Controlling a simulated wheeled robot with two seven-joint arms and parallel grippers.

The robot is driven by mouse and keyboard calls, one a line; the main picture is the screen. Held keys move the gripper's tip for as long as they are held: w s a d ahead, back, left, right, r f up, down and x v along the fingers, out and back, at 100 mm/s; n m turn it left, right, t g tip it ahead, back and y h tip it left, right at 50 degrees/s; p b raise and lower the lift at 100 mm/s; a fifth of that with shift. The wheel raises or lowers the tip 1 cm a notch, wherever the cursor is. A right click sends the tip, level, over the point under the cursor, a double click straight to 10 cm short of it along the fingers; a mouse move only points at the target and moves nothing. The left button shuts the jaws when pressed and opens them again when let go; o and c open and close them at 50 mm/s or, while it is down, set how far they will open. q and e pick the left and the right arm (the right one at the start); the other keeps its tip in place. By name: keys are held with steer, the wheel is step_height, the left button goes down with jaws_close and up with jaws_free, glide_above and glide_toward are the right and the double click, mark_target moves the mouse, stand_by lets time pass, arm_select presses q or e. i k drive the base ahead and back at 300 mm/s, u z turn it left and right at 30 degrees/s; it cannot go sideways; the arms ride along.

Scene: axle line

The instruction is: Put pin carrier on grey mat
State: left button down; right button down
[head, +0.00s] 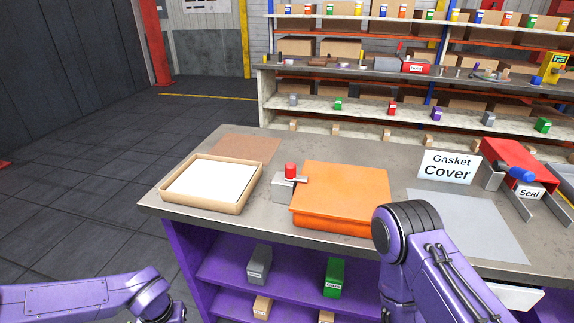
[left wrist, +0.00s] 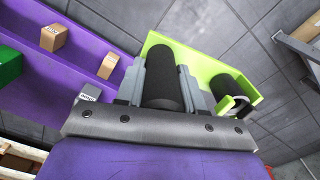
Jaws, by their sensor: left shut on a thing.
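The pin carrier, seen as a lime green holder (left wrist: 210,62) with thick black cylindrical parts, is in the left wrist view only. My left gripper (left wrist: 163,82) is shut on it, with the fingers on either side of one black cylinder. Dark floor tiles show behind the carrier. The grey mat (head: 468,228) is a flat light grey rectangle at the right of the bench in the head view. It looks bare, and my right arm hides part of its near left side. My left forearm is at the lower left of the head view. My right gripper is not visible.
The bench (head: 225,212) holds a tray with a white lining (head: 165,192), a brown mat (head: 245,148), an orange block (head: 343,190) and a grey block with a red top (head: 284,188).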

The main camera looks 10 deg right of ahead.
mark_target(461, 221)
steer(key=z, duration=1.95)
